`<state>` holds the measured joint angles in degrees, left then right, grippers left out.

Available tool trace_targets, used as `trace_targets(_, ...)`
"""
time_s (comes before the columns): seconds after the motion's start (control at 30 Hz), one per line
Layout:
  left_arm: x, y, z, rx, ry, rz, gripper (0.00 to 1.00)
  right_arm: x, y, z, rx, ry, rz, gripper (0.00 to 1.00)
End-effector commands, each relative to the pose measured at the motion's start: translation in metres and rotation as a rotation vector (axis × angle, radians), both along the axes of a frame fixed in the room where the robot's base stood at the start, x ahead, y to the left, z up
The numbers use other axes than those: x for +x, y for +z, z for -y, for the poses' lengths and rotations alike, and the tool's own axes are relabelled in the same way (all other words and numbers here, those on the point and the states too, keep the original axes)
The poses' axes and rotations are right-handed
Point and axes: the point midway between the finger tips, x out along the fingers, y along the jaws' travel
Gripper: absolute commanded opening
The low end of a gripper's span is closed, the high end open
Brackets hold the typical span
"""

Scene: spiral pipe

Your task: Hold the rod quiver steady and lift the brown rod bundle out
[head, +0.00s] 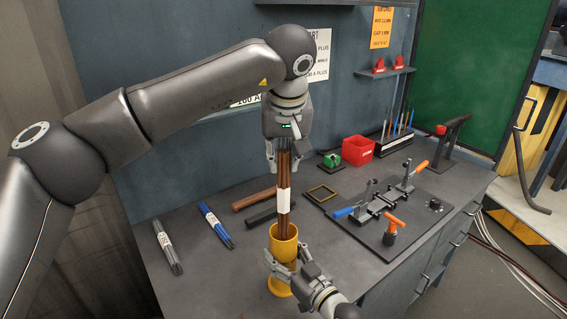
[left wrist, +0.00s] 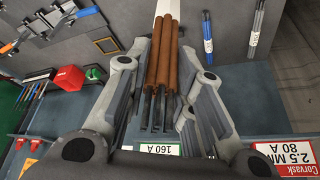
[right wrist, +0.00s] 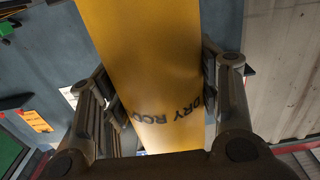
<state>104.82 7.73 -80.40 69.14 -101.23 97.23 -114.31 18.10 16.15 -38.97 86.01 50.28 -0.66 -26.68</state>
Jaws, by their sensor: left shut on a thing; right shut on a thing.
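The brown rod bundle (head: 285,172) stands upright with a white label band around it. Its lower end goes into the mouth of the yellow rod quiver (head: 283,247), and that end is hidden by the quiver wall. My left gripper (head: 284,166) is above, pointing down, shut on the upper part of the bundle. In the left wrist view the brown rods (left wrist: 163,55) run between the fingers. My right gripper (head: 287,258) is low in front, shut around the quiver. In the right wrist view the quiver's yellow wall (right wrist: 150,60) with dark lettering fills the space between the fingers.
A grey bundle (head: 167,246) and a blue bundle (head: 215,225) lie on the bench to the left. Brown and black bars (head: 254,199) lie behind the quiver. A clamp fixture plate (head: 400,215) is to the right; a red bin (head: 357,150) stands behind it.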

Motion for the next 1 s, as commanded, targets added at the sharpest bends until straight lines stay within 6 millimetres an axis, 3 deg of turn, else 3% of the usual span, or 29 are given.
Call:
trace_targets(0.7, 0.0, 0.051, 0.0, 0.0, 0.001, 0.003, 0.0, -0.001, -0.002, -0.001, -0.001, 0.002, -0.006, 0.2)
trace_targets(1.0, 0.0, 0.057, 0.0, -0.001, 0.0, 0.001, 0.0, -0.001, -0.003, -0.001, -0.001, 0.002, -0.006, 0.2)
